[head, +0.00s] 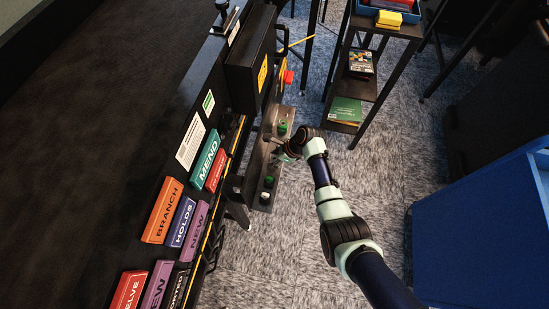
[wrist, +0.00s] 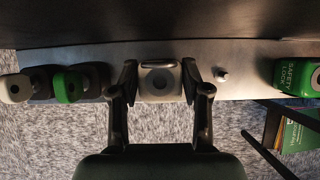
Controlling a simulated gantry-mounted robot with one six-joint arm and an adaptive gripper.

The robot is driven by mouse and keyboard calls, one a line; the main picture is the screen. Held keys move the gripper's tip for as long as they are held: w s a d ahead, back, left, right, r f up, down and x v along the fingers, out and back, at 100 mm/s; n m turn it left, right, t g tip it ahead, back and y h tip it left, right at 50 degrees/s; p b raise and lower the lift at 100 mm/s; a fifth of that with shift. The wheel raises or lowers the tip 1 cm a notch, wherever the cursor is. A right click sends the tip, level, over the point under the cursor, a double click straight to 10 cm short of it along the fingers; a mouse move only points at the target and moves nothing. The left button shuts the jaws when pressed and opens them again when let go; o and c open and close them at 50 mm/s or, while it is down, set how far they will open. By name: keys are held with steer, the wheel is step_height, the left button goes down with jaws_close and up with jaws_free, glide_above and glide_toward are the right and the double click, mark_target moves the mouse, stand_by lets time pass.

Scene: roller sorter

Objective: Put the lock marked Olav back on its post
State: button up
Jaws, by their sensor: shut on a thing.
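My gripper (wrist: 160,88) is shut on a pale lock (wrist: 162,82), with one finger on each side of it. No name can be read on the lock in this view. A bare short post (wrist: 221,75) stands on the metal plate (wrist: 245,88) just right of the right finger. Whether the held lock touches the plate cannot be told. In the head view my gripper (head: 283,151) is at the middle of the metal plate (head: 262,155), and the held lock is too small to make out there.
A green lock marked SAFETY LOCK (wrist: 296,78) sits at the plate's right end. A green lock (wrist: 68,88) and a pale lock (wrist: 15,88) are at the left. In the head view, a black shelf stand (head: 345,95) and blue bin (head: 480,220) stand to the right.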

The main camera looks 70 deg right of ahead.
steer(key=o, duration=1.3)
steer(key=v, duration=1.2)
steer(key=shift+r, duration=0.1)
